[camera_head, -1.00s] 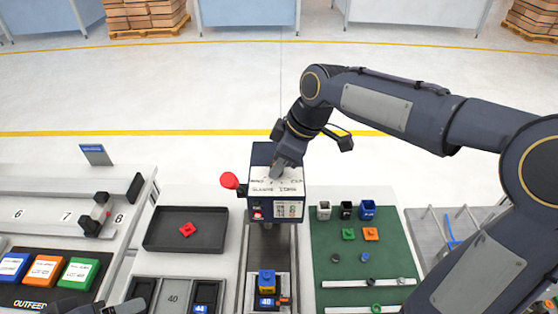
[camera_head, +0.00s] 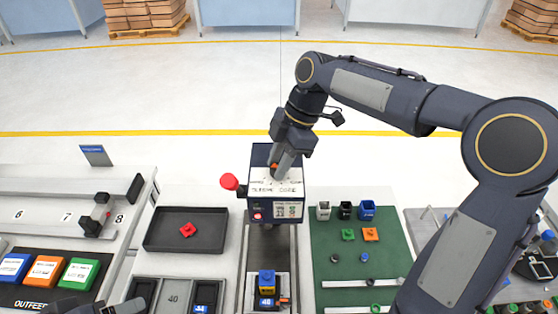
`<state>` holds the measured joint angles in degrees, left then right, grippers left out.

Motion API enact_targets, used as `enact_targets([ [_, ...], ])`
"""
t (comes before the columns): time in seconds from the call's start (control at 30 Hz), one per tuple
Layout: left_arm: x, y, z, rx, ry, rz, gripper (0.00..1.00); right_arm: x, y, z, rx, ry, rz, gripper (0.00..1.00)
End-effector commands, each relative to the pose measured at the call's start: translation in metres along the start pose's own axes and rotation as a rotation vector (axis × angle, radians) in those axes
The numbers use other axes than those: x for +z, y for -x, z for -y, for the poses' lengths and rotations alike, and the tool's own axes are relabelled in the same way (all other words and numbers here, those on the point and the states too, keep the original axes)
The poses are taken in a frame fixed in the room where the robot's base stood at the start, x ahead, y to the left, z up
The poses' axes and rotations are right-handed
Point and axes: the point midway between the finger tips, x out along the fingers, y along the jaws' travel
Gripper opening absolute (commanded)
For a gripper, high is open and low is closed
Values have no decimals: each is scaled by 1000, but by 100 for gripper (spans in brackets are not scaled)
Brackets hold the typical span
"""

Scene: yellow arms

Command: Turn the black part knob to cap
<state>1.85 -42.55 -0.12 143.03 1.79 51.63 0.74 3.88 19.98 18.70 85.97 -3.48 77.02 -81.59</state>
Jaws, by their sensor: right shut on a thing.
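The press-like machine (camera_head: 254,190) has a dark blue body and a white top panel with printed labels; SLEEVE and CORE are readable, the others are covered. My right gripper (camera_head: 281,172) reaches down onto this panel and is shut on the part knob, which its fingers mostly hide. A small orange spot shows at the fingers. I cannot read where the knob points. A blue part on a dark and yellow base (camera_head: 267,279) sits in the lane below the machine. My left gripper (camera_head: 122,307) shows only in part at the bottom left edge; its jaws are unclear.
A red ball-ended lever (camera_head: 229,181) sticks out left of the machine. A dark tray (camera_head: 158,242) with a red part (camera_head: 187,230) stands to the left. A green mat (camera_head: 325,266) with small parts and cups lies to the right.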

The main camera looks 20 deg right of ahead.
Motion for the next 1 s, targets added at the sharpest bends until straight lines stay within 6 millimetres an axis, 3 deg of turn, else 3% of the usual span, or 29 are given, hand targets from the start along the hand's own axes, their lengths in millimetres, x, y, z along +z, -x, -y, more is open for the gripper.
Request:
enact_targets([
  [0.43,0,0,0,0,0,0,74,0,1,0,-1,11,1,4],
  [0.47,0,0,0,0,0,0,74,0,1,0,-1,10,1,28],
  [0.6,0,0,0,0,0,0,74,0,0,0,-2,10,1,46],
  [1.0,1,-2,1,0,0,0,74,0,8,-1,0,9,1,49],
])
